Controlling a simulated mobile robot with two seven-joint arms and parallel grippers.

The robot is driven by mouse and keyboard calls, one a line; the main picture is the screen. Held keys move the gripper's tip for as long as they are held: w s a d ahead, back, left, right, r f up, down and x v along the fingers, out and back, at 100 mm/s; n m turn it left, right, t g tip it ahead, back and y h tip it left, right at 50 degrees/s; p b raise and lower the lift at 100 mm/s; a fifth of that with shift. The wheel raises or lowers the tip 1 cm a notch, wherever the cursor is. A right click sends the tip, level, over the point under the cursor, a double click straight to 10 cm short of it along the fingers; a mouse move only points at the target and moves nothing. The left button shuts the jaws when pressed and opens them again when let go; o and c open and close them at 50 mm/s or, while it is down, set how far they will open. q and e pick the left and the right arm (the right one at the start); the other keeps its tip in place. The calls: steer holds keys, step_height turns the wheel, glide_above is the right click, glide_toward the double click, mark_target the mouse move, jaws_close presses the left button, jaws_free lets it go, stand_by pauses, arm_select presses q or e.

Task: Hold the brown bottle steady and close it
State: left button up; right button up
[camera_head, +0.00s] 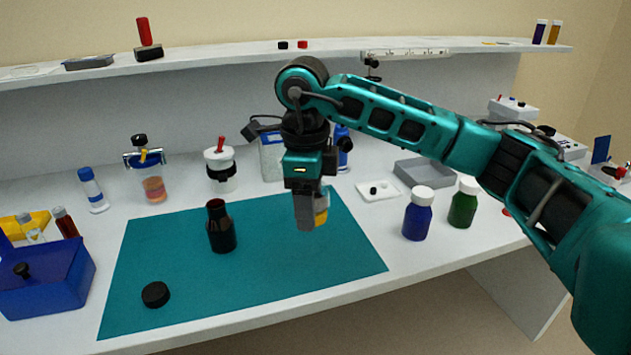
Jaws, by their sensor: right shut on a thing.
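The brown bottle (221,228) stands upright and open-necked on the teal mat (270,270), with nothing touching it. A black cap (155,294) lies on the mat's front left part, apart from the bottle. My right gripper (306,222) points down over the mat, to the right of the brown bottle and clear of it. It is shut on a small yellow-and-white thing (321,210), mostly hidden by the fingers. My left gripper is not in view.
A blue bottle (418,215) and a green bottle (463,205) with white caps stand right of the mat. A blue box (45,285) is at the left. A grey tray (425,172) and a white dish (379,190) sit behind. The mat's front middle is clear.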

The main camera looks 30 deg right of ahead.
steer(key=s+a+f+n, duration=0.1)
steer(key=f+n, duration=0.1)
steer(key=n, duration=0.5)
steer(key=s+a+f+n, duration=0.1)
steer(key=a+f+n, duration=0.1)
steer(key=n, duration=0.5)
steer(key=s+a+f+n, duration=0.1)
steer(key=a+f+n, duration=0.1)
steer(key=n, duration=0.6)
steer(key=shift+s, duration=0.4)
steer(key=n, duration=0.4)
steer(key=shift+s+a+f, duration=0.35)
steer(key=shift+s+f, duration=0.05)
steer(key=shift+w+d, duration=0.1)
steer(key=shift+d, duration=0.05)
